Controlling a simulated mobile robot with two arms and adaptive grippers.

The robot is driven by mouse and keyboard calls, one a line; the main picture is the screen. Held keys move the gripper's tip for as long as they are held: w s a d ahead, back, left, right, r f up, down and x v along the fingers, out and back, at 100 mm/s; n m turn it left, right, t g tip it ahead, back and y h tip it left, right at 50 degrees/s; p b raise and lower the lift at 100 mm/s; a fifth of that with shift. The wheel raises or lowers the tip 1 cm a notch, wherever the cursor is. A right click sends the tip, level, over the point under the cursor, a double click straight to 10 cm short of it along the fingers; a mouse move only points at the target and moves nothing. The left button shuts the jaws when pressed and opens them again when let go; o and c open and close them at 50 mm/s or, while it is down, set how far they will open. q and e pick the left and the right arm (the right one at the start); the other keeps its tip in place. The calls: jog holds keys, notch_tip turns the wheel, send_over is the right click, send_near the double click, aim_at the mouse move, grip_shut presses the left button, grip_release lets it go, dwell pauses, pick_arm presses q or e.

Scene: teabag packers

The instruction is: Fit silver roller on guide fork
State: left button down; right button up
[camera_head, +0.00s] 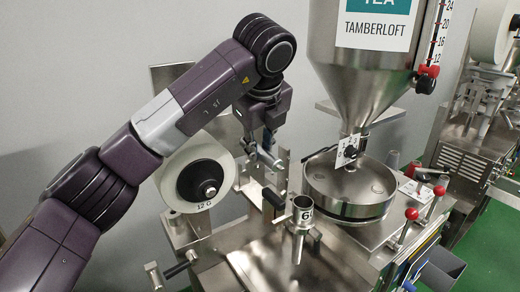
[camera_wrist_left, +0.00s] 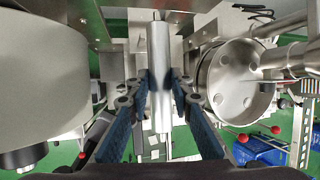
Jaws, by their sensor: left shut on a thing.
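My left gripper (camera_head: 264,156) reaches down over the machine, just right of the big white film reel. In the left wrist view, the left gripper (camera_wrist_left: 160,88) is shut with its dark blue finger pads on both sides of the silver roller (camera_wrist_left: 159,48). The roller is a smooth, shiny cylinder with a thin pin at its far end, close to metal brackets (camera_wrist_left: 177,18). I cannot tell which of these parts is the guide fork, or whether the pin touches it. In the head view the roller is small and hard to make out. My right gripper is not in view.
The film reel (camera_head: 208,172) stands left of the gripper. The round steel turntable (camera_head: 350,183) and hopper (camera_head: 360,85) are farther right. Red-knobbed levers (camera_head: 411,214) rise at the right front.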

aim_at(261, 154)
pick_arm(q)
notch_tip(261, 154, down, 4)
jog(key=b, duration=0.3)
jog(key=shift+r, duration=0.2)
jog(key=shift+f+b, duration=0.95)
jog(key=shift+f, duration=0.15)
jog(key=shift+b, duration=0.75)
dwell(0.7)
jog(key=shift+f+b, duration=1.25)
jog(key=shift+f, duration=0.15)
jog(key=c, duration=1.6)
grip_release()
jog(key=shift+r, duration=0.1)
jog(key=v, duration=1.2)
